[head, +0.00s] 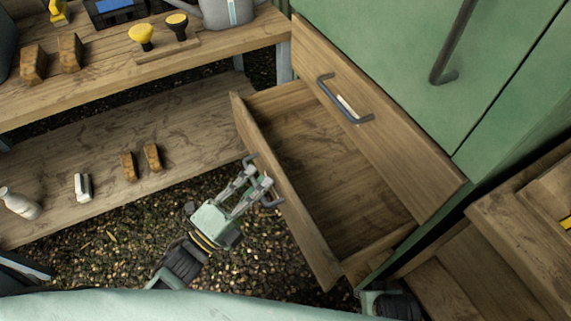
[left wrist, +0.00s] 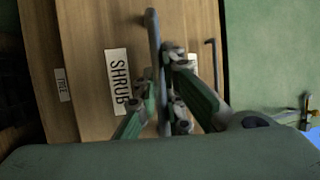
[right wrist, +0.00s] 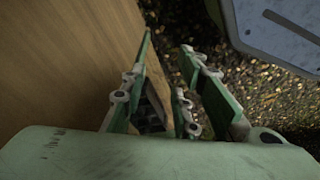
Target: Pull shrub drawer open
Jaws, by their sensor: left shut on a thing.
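The shrub drawer (head: 329,178) is the wooden drawer pulled well out of the green cabinet, and its inside looks empty. Its front carries a white SHRUB label (left wrist: 119,80) in the left wrist view. My left gripper (head: 260,182) is shut on the drawer's dark bar handle (left wrist: 153,40), at the outer face of the drawer front. My right gripper (right wrist: 168,48) shows in the right wrist view with its fingers apart, low beside a wooden panel. A wooden edge shows between its fingers; I cannot tell whether they touch it.
A closed drawer with a handle (head: 345,102) sits above, under the green cabinet door (head: 400,50). A wooden bench (head: 215,45) with tools and a lower shelf (head: 110,205) stand left. Another wooden drawer unit (head: 520,240) is at right. Gravel floor (head: 270,250) is open below.

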